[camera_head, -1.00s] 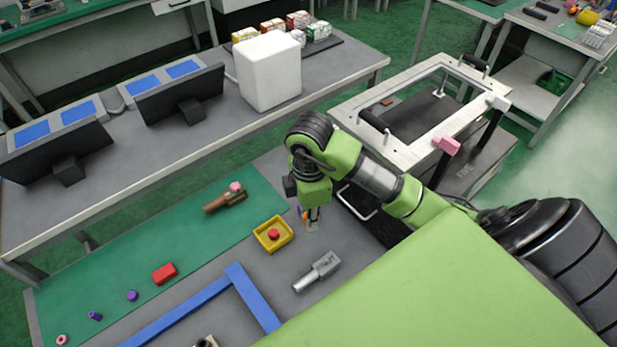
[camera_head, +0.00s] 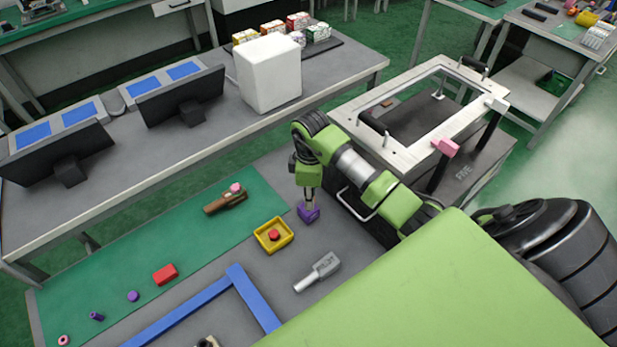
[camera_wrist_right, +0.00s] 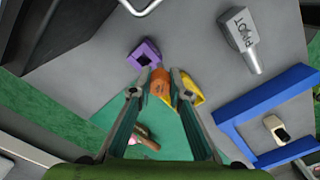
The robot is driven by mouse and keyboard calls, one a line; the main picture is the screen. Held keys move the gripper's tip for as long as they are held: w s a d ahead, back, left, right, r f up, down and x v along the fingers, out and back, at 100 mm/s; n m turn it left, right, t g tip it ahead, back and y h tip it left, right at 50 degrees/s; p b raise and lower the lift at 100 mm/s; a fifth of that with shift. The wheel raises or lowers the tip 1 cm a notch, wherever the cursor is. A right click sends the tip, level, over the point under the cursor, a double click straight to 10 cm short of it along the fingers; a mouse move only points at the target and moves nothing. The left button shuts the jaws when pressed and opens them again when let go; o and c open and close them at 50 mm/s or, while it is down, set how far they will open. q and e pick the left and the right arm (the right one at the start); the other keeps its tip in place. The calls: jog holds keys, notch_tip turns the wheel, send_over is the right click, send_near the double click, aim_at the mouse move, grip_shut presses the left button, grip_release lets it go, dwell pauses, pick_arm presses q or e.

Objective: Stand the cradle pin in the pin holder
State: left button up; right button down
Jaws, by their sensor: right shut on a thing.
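My right gripper (camera_head: 308,196) is above the grey table, near the yellow tray. In the right wrist view, its fingers (camera_wrist_right: 160,88) are shut on an orange pin (camera_wrist_right: 159,84), which I take as the cradle pin. The purple holder (camera_head: 309,213), a block with a dark square opening, stands on the table just below the gripper in the head view. In the wrist view, the holder (camera_wrist_right: 146,52) is just beyond the pin's end, up and left of it; I cannot tell how high the pin is. My left gripper is not in view.
A grey PIVOT part (camera_head: 318,272) lies nearer. A dark box is on the right.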

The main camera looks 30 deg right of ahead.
jog(key=shift+w+d+f, duration=0.2)
jog(key=shift+w+f, duration=0.25)
jog(key=shift+f, duration=0.65)
jog(key=shift+w+d+f, duration=0.25)
jog(key=shift+w+f, duration=0.25)
jog(key=shift+f, duration=0.6)
jog(key=shift+w+d+f, duration=0.2)
jog(key=shift+w+f, duration=0.25)
jog(key=shift+f, duration=0.65)
jog(key=shift+f, duration=0.1)
jog(key=c, duration=1.9)
grip_release()
notch_tip(320, 180, up, 12)
jog(key=shift+b, duration=0.3)
